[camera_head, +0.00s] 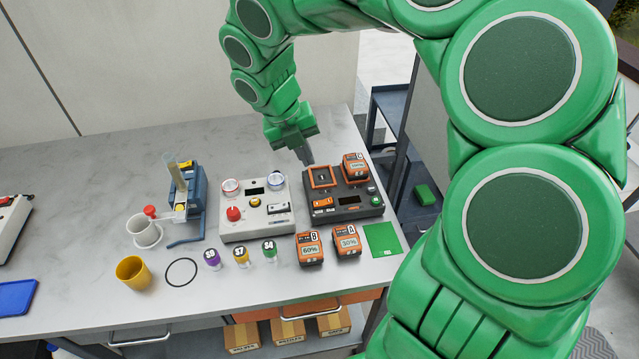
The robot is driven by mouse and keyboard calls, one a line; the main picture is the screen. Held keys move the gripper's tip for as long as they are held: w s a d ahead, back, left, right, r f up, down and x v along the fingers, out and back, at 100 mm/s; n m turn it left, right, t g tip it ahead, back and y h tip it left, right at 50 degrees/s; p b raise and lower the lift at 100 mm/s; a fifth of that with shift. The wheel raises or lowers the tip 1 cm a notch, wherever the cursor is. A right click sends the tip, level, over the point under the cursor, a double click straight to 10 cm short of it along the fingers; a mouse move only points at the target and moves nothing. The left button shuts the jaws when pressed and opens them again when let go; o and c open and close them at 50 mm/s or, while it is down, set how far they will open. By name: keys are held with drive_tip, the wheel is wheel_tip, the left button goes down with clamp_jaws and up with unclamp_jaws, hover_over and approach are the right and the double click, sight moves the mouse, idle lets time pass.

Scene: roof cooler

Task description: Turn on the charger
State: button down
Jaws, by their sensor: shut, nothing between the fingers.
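The charger (350,211) is a dark box near the right end of the table. It has an orange-framed empty bay on its left, an orange switch (323,203), a dark display, and a green button (375,200) at its right. An orange battery (355,166) sits in the right bay; its label is too small to read surely. My gripper (307,160) is shut and empty, pointing down just behind the charger's upper-left corner. I cannot tell whether it touches the charger. Battery B (310,249), marked 60%, and battery A (346,242), marked 30%, stand in front of the charger.
A white device (255,232) with a red knob stands close left of the charger. Small vials (240,257), a yellow cup (134,272) and a blue stand (190,200) are further left. A green card (382,239) lies at the front right. The back left of the table (80,170) is clear.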

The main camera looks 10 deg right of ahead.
sight(328, 201)
drive_tip(key=x, duration=1.4)
drive_tip(key=shift+d, duration=0.1)
drive_tip(key=shift+d+f, duration=0.1)
drive_tip(key=shift+f, duration=0.05)
idle(0.3)
drive_tip(key=shift+a, duration=0.25)
